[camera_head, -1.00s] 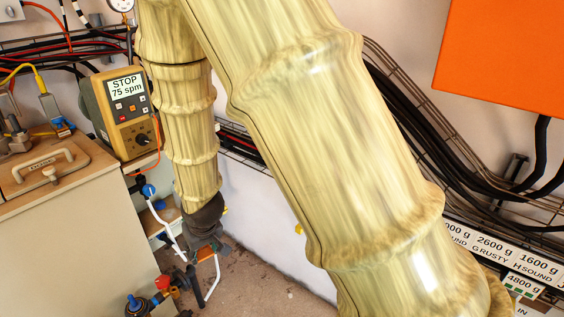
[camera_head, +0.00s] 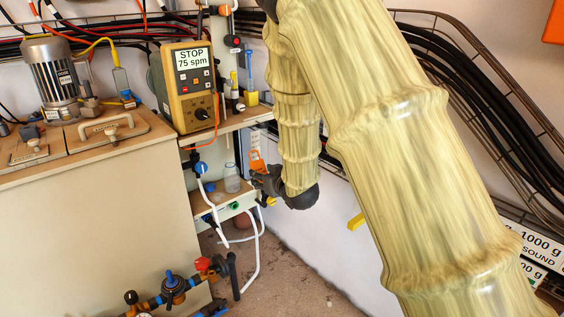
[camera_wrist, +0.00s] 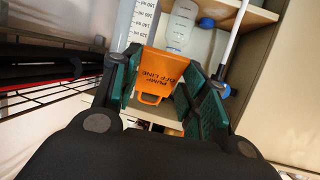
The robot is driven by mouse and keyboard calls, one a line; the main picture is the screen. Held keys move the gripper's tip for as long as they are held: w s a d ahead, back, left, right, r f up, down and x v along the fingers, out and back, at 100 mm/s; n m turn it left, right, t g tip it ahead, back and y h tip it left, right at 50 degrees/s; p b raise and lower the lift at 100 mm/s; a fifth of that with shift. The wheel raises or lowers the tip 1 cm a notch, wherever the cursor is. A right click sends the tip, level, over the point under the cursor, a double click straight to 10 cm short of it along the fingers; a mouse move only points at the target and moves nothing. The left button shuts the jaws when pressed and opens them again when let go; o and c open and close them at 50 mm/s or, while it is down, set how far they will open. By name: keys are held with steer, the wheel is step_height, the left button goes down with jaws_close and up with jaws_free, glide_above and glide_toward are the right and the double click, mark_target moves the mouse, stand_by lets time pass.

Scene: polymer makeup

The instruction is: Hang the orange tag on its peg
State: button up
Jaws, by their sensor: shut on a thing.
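The orange tag (camera_wrist: 161,72), lettered PUMP OFF LINE, has a loop-shaped end. In the wrist view it sits between the green-padded fingers of my gripper (camera_wrist: 163,82), which is shut on it. In the head view the tag (camera_head: 257,161) shows as a small orange patch just above my gripper (camera_head: 258,180), beside the shelves. The lettering appears upside down in the wrist view. I cannot make out the tag's peg for certain in either view.
A yellow pump controller (camera_head: 188,88) reading STOP 75 spm stands on the upper shelf (camera_head: 232,125). A clear bottle (camera_head: 231,179) stands on the lower shelf near my gripper. Black cables and wire trays line the wall. Valved pipework (camera_head: 172,288) stands below.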

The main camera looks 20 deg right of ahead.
steer(key=w+d+r+n+t+y+b, duration=0.2)
steer(key=w+d+r+t+y+b, duration=0.25)
steer(key=d+t+b, duration=0.25)
steer(key=shift+y, duration=0.35)
steer(key=shift+w+a+f+b, duration=0.2)
steer(key=shift+w+a+b, duration=0.2)
steer(key=shift+w, duration=1)
steer(key=shift+w+a+f+b, duration=0.2)
steer(key=shift+w+a+b, duration=0.25)
steer(key=shift+w, duration=0.9)
steer(key=shift+w+a+f+b, duration=0.25)
steer(key=shift+w+a, duration=0.3)
steer(key=shift+w, duration=0.85)
steer(key=o, duration=0.9)
